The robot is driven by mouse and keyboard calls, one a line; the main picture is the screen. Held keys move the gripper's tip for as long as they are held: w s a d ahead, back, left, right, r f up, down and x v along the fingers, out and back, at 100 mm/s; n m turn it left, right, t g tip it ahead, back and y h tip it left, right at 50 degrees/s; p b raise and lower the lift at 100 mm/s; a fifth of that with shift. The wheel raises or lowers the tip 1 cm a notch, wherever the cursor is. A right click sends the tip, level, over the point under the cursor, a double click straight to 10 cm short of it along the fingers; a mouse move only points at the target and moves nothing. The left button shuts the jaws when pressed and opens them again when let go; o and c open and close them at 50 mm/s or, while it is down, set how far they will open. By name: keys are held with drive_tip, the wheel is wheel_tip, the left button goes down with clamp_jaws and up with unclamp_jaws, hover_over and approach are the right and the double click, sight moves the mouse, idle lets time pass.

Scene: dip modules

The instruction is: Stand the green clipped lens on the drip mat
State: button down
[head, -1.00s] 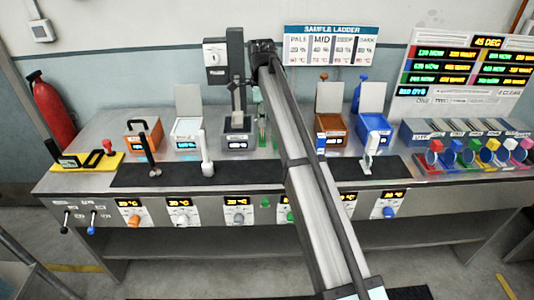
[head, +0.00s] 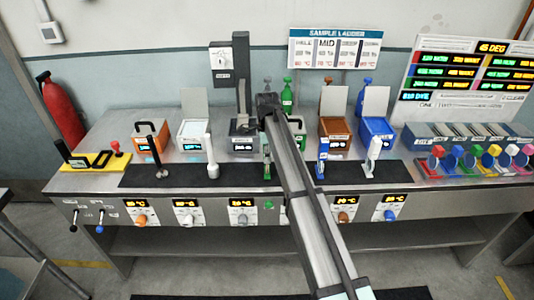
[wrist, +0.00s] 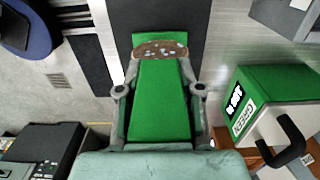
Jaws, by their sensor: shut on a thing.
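My gripper (wrist: 160,92) is shut on the green clipped lens, with one finger on each side of its green clip (wrist: 158,105). The clip's far end carries a mottled brown patch and a green block (wrist: 160,41). In the head view the green clipped lens (head: 267,163) hangs upright below my arm's end, over the black drip mat (head: 235,176). I cannot tell whether its foot touches the mat. My arm hides part of the mat. In the wrist view a dark band, probably the mat (wrist: 180,15), lies beyond the lens.
On the mat stand a black piece (head: 156,160) and a white piece (head: 211,160) to the left, and a blue piece (head: 321,160) and another white piece (head: 372,158) to the right. A green labelled box (wrist: 262,98) with a black handle is close on the right in the wrist view.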

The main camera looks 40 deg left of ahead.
drive_tip(key=shift+f, duration=0.15)
drive_tip(key=c, duration=0.7)
unclamp_jaws()
drive_tip(key=shift+c, duration=0.2)
wheel_tip(320, 180, up, 12)
drive_tip(key=b, duration=0.3)
